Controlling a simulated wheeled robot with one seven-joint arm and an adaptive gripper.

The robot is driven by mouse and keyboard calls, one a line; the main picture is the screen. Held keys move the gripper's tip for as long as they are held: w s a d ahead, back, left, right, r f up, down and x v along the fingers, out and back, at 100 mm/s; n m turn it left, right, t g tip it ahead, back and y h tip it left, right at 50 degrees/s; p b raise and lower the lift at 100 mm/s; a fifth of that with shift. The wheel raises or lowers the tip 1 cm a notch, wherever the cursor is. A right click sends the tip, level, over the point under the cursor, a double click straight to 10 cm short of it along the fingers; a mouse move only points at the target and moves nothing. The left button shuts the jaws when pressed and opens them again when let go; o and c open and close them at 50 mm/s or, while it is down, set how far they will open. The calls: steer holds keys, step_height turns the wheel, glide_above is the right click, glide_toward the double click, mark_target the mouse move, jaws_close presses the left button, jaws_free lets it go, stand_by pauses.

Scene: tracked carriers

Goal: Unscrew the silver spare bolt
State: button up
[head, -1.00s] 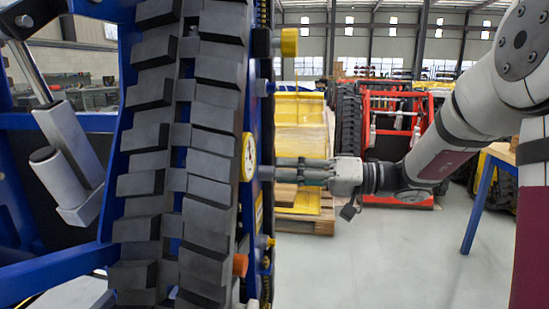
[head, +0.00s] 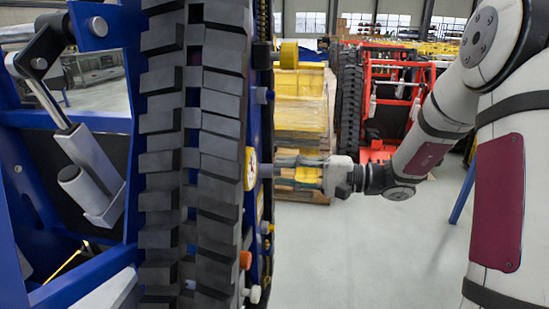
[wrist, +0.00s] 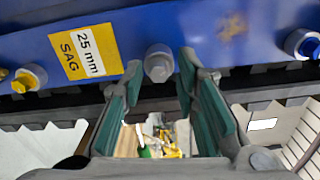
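The silver bolt (wrist: 158,62) sticks out of the blue side plate (wrist: 205,35), just right of the yellow "25 mm SAG" label (wrist: 85,52) in the wrist view. My gripper (wrist: 160,68) is open, with one green-padded finger on each side of the bolt's head. The fingertips are close to the head, with small gaps; I cannot tell how far they reach over it. In the head view my gripper (head: 277,172) points left at the plate beside the black track, level with a round yellow-and-white mark (head: 250,168). The bolt is hard to make out there.
In the wrist view a yellow bolt (wrist: 25,80) sits to the left and a blue-ringed fitting (wrist: 303,43) to the right. In the head view, a yellow cylinder (head: 289,53), an orange knob (head: 244,260) and a white knob (head: 254,294) project from the carrier.

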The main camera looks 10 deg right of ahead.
steer(key=m+p, duration=0.9)
steer(key=m, duration=0.1)
steer(key=shift+m+p, duration=0.3)
steer(key=shift+p, duration=0.05)
jaws_close()
steer(key=n+b, duration=0.7)
steer(key=n, duration=0.2)
steer(key=shift+n, duration=0.4)
